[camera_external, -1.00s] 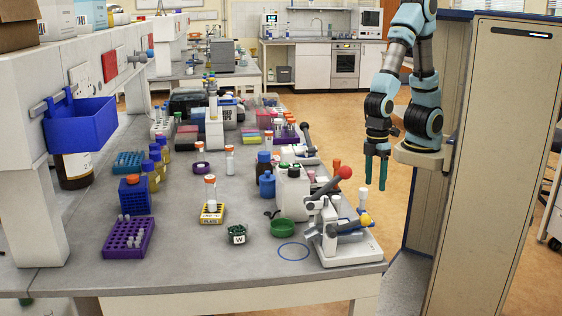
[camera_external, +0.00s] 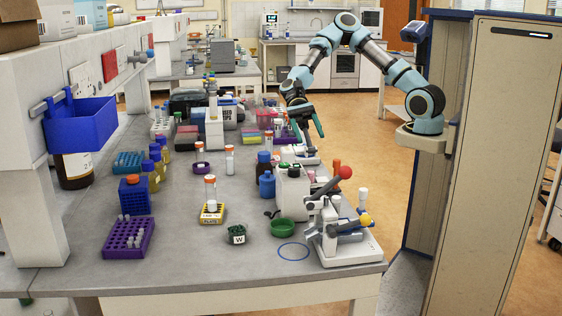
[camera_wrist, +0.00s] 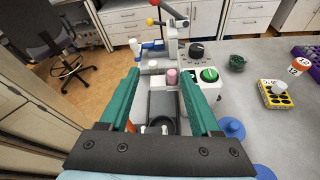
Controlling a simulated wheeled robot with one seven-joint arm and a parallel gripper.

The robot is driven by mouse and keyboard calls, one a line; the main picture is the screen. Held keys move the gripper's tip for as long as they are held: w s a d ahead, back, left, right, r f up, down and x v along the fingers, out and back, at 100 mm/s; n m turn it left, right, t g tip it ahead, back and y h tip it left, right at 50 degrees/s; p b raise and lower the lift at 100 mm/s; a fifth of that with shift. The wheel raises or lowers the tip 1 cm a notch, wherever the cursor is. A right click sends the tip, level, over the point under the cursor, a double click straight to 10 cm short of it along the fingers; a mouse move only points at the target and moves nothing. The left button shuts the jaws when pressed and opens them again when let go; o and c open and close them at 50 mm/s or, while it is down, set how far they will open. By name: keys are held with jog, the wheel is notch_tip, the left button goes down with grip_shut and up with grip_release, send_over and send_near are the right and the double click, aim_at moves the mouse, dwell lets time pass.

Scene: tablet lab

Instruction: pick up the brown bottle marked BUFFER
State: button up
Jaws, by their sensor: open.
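My gripper (camera_external: 307,128) is open and empty, above the bench's right side and to the right of the small brown bottle. In the wrist view my open gripper (camera_wrist: 160,75) has a grey device below it; no brown bottle is clear there.
A blue cap (camera_wrist: 232,129) shows right of my fingers. A yellow tube rack (camera_external: 211,216) is mid-bench.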

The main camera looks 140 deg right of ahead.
aim_at(264, 152)
jog(key=d+m+t+b, duration=0.1)
jog(key=d, duration=0.2)
jog(key=s+d+m+t+h, duration=0.1)
jog(key=d, duration=0.2)
jog(key=s+d+m+t+b, duration=0.1)
jog(key=d, duration=0.2)
jog(key=shift+s+f+h+b, duration=0.1)
jog(key=shift+h+b, duration=0.2)
jog(key=shift+b, duration=0.05)
jog(key=s+d+f+h+b, duration=0.4)
jog(key=s+d+f, duration=0.15)
jog(key=d, duration=0.35)
jog(key=shift+t+h, duration=0.3)
jog(key=x, duration=0.3)
jog(key=p+x, duration=0.1)
jog(key=x, duration=0.2)
jog(key=p+x, duration=0.1)
jog(key=x, duration=0.2)
jog(key=shift+w+a+r, duration=0.1)
jog(key=shift+w+r, duration=0.1)
jog(key=shift+w, duration=0.3)
jog(key=shift+w+a+f+p, duration=0.1)
jog(key=shift+w+f+p, duration=0.15)
jog(key=shift+w+p, duration=0.1)
grip_shut()
